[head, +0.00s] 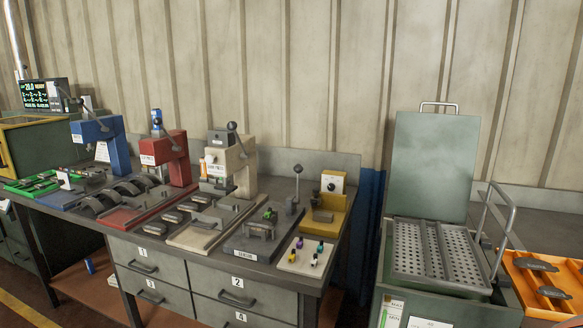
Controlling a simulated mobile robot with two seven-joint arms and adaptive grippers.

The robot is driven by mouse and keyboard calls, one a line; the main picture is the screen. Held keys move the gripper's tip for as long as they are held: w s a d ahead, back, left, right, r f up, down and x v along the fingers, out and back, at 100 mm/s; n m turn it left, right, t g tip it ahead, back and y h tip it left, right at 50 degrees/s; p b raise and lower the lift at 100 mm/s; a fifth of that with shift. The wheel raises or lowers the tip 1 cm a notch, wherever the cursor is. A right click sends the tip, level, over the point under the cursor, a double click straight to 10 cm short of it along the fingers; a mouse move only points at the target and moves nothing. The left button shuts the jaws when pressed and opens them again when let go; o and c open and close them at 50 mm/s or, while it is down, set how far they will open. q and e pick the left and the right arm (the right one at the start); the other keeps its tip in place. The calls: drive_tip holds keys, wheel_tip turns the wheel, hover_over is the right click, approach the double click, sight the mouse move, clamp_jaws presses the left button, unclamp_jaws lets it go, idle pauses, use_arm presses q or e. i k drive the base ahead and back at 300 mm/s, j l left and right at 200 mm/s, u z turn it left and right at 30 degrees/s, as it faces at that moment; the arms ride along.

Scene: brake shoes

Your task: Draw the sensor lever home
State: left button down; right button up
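The sensor station is a dark base plate (236,245) with a white label at its front edge, on the right part of the workbench. Its lever (296,187) is a thin rod with a grey ball on top, standing about upright at the back right of the plate. A grey block-like fixture (260,229) with small green parts on it sits on the plate, left of the lever. Neither of my grippers is in view.
Blue (95,130), red (165,150) and cream (232,165) presses stand left of the station. A yellow unit (330,205) stands close on its right. A white tray (290,263) with small coloured parts lies in front. A green lidded tank (432,160) stands farther right.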

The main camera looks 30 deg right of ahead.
sight(298, 169)
drive_tip(key=i, duration=0.15)
drive_tip(key=i+z, duration=0.2)
drive_tip(key=z, duration=0.15)
drive_tip(key=i+z, duration=0.2)
drive_tip(key=z, duration=0.15)
